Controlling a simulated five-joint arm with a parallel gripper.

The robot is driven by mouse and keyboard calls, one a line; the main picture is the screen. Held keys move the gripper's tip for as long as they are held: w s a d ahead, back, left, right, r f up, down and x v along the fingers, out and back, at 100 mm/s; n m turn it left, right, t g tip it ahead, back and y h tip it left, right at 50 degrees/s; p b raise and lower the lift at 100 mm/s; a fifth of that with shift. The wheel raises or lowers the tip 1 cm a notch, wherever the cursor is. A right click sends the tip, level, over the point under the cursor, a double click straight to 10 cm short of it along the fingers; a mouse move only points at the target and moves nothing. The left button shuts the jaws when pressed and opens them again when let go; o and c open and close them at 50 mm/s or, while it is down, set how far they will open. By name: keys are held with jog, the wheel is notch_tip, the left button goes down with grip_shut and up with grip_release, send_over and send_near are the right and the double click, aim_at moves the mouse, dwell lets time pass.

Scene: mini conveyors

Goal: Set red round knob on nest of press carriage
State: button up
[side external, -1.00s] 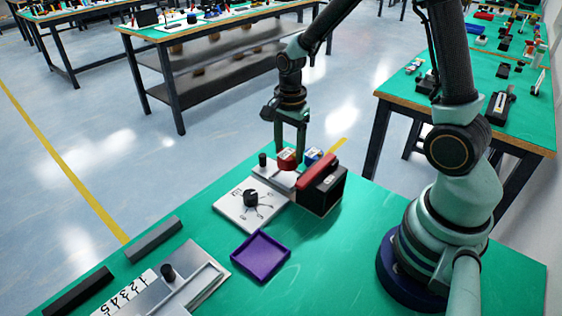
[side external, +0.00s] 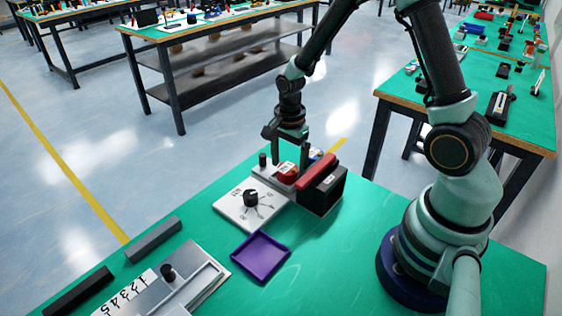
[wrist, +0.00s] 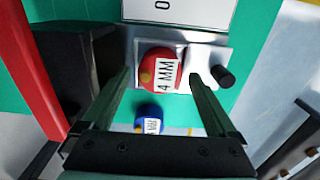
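The red round knob (side external: 287,173), with a white "4 MM" label in the wrist view (wrist: 160,70), sits on the pale metal press carriage (side external: 270,172) in front of the press. The nest under it is hidden by the knob. A short black post (wrist: 223,77) stands on the carriage beside it. My gripper (wrist: 160,78) is low over the carriage, its fingers on either side of the red knob with gaps showing. It looks open. The press (side external: 324,187) is a dark box with a red bar on top, right of the carriage.
A blue labelled knob (wrist: 149,117) stands just behind the red one, partly hidden by a finger in the side view. A white dial panel (side external: 240,212) and purple tray (side external: 261,280) lie nearer the camera. The green tabletop right of the tray is clear.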

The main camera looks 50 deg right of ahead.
jog(key=shift+r, duration=0.1)
notch_tip(320, 180, up, 11)
notch_tip(320, 180, up, 7)
jog(key=n+t, duration=0.3)
jog(key=n, duration=0.5)
send_over(288, 167)
jog(key=s+a, duration=0.2)
jog(key=s, duration=0.2)
jog(key=s+a+r+n+t, duration=0.2)
jog(key=s+r+n, duration=0.2)
jog(key=n, duration=0.6)
jog(key=shift+s+a+t, duration=0.15)
jog(key=shift+a+t, duration=0.05)
jog(key=shift+t, duration=0.1)
